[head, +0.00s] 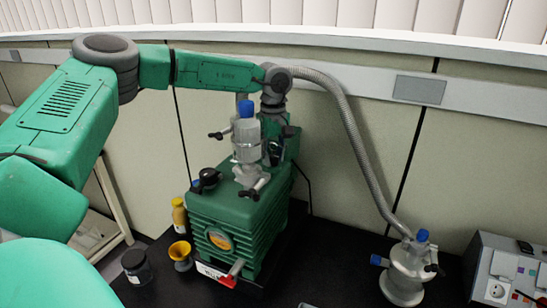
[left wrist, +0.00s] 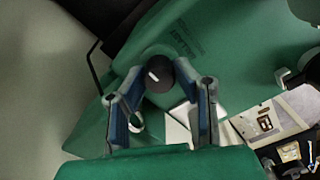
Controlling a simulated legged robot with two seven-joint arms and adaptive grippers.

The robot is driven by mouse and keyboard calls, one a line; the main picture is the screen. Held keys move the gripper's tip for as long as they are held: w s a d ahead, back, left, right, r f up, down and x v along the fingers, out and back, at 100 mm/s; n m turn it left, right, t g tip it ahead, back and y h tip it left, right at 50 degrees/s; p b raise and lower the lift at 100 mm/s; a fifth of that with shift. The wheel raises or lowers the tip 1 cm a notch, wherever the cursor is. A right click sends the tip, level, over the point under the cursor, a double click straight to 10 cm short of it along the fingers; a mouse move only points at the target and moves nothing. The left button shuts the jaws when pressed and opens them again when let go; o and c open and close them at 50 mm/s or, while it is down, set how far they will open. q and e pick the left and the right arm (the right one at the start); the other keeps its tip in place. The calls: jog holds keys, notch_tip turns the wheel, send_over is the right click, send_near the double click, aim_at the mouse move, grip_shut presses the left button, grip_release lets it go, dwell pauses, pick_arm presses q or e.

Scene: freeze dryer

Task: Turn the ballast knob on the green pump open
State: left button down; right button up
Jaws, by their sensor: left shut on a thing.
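The green pump (head: 240,215) stands on the black bench in the head view; its green casing fills much of the left wrist view (left wrist: 190,35). The ballast knob (left wrist: 158,74) is round and black with a white mark, and sits between the blue-padded fingertips of my left gripper (left wrist: 160,78). The left gripper is shut on the knob. My right gripper is not in view.
A grey box (head: 500,265) is at right.

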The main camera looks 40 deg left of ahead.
aim_at(274, 155)
pick_arm(q)
jog(key=shift+m, duration=0.6)
jog(key=c, duration=1.3)
grip_release()
jog(key=shift+w, duration=0.1)
notch_tip(274, 155, up, 12)
jog(key=shift+w+f, duration=0.1)
jog(key=shift+f, duration=0.1)
jog(key=shift+f, duration=0.1)
